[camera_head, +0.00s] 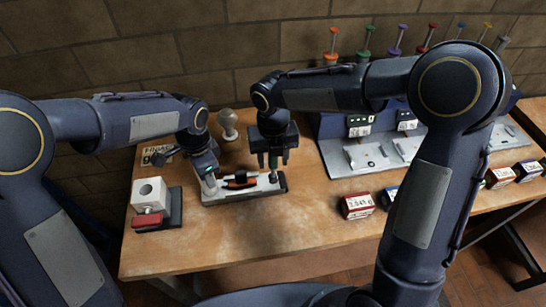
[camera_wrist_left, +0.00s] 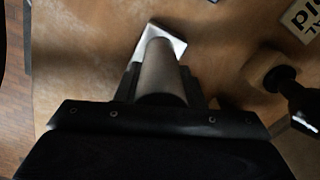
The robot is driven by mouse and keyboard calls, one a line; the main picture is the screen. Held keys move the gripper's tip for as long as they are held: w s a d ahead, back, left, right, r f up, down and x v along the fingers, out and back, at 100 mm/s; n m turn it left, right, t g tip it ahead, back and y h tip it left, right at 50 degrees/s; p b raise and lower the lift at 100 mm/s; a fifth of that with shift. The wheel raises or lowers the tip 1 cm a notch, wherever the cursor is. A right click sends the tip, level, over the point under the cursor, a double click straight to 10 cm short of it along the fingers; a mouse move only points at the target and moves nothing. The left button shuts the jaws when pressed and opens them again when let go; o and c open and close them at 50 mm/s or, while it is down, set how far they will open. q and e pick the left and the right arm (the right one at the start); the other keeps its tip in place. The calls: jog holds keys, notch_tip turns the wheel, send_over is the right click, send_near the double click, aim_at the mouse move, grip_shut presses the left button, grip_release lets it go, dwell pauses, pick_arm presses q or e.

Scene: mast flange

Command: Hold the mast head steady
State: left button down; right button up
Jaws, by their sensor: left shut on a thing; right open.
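My left gripper (camera_head: 210,176) is at the left end of a light grey base plate (camera_head: 240,194) on the table. In the left wrist view its fingers (camera_wrist_left: 160,95) are shut on a smooth grey cylinder (camera_wrist_left: 160,70), with a pale square piece (camera_wrist_left: 176,42) beyond it. I take the cylinder for the mast head but cannot be sure. My right gripper (camera_head: 276,160) is open, pointing down over the right part of the plate, close to an upright pin. A red and black part (camera_head: 240,180) lies between the grippers. The left fingertips partly hide what they hold in the head view.
A white block with a hole (camera_head: 149,194) stands on a dark stand at the left. A pale bulb-shaped thing (camera_head: 228,122) stands behind. Small labelled boxes (camera_head: 357,205) and a rack of coloured-knob tools (camera_head: 365,45) are right. The front middle of the table is clear.

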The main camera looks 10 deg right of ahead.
jog(key=shift+f, duration=0.1)
grip_shut()
dwell(0.3)
jog(key=shift+d, duration=0.1)
jog(key=shift+d+f+y, duration=0.1)
jog(key=shift+d+y, duration=0.8)
jog(key=shift+y, duration=0.2)
jog(key=d+f+y, duration=0.1)
jog(key=y, duration=0.1)
jog(key=d+f+y, duration=0.1)
jog(key=d+y, duration=0.1)
jog(key=d+f+y, duration=0.1)
jog(key=y, duration=0.2)
jog(key=shift+s+d, duration=0.15)
jog(key=shift+d, duration=0.05)
pick_arm(q)
jog(key=shift+d, duration=0.1)
pick_arm(e)
jog(key=shift+d+f+y, duration=0.3)
jog(key=shift+f+y, duration=0.1)
jog(key=shift+y, duration=0.3)
jog(key=shift+d+f+y, duration=0.3)
jog(key=shift+f+y, duration=0.05)
jog(key=shift+y, duration=0.35)
